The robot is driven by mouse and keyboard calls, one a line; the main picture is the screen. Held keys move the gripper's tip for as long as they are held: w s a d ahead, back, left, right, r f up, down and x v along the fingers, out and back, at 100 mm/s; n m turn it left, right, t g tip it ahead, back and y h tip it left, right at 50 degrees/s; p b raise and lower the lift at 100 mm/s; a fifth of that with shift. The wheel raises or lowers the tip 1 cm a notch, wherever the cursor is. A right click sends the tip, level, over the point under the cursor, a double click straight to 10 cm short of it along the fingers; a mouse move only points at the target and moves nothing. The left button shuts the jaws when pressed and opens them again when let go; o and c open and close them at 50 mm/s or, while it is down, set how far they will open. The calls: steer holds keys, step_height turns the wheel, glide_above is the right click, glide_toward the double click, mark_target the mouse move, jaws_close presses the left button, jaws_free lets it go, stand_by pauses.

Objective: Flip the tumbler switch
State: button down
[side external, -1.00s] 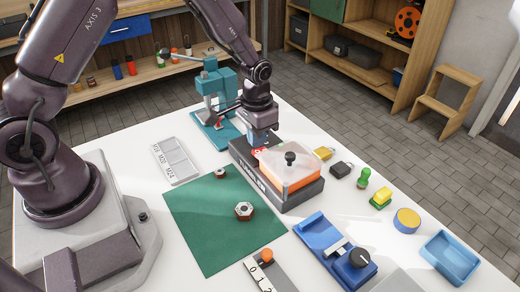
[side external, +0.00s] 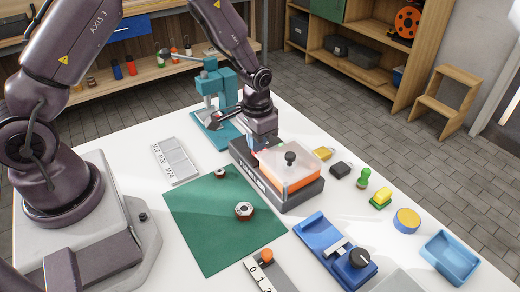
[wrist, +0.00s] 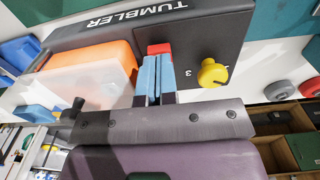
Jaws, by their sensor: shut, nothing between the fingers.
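The dark grey tumbler box (side external: 290,200) stands on the white bench, with "TUMBLER" on its side; it also shows in the wrist view (wrist: 205,45). A red piece (wrist: 159,48), which looks like the switch, shows just beyond my fingertips. My gripper (wrist: 157,62) has blue fingers, shut together with nothing between them. They are right at the red piece; whether they touch it I cannot tell. In the side view my gripper (side external: 264,146) is low over the box's far end, and its fingertips are mostly hidden. A yellow knob (wrist: 213,72) sits beside the fingers.
A clear cover with a black knob (side external: 290,158) sits over an orange block (side external: 288,182), close beside my gripper. A teal press (side external: 213,95) stands behind. Padlocks (side external: 341,169) lie to the right. The green mat (side external: 215,235) holds nuts.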

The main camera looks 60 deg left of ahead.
steer(key=shift+f, duration=0.6)
steer(key=shift+r, duration=3.55)
steer(key=shift+s, duration=0.2)
steer(key=s+d+r+t, duration=0.2)
steer(key=s+r+t, duration=0.3)
steer(key=s+r, duration=1.4)
step_height(320, 180, up, 3)
steer(key=shift+f+t, duration=0.1)
steer(key=shift+t, duration=0.2)
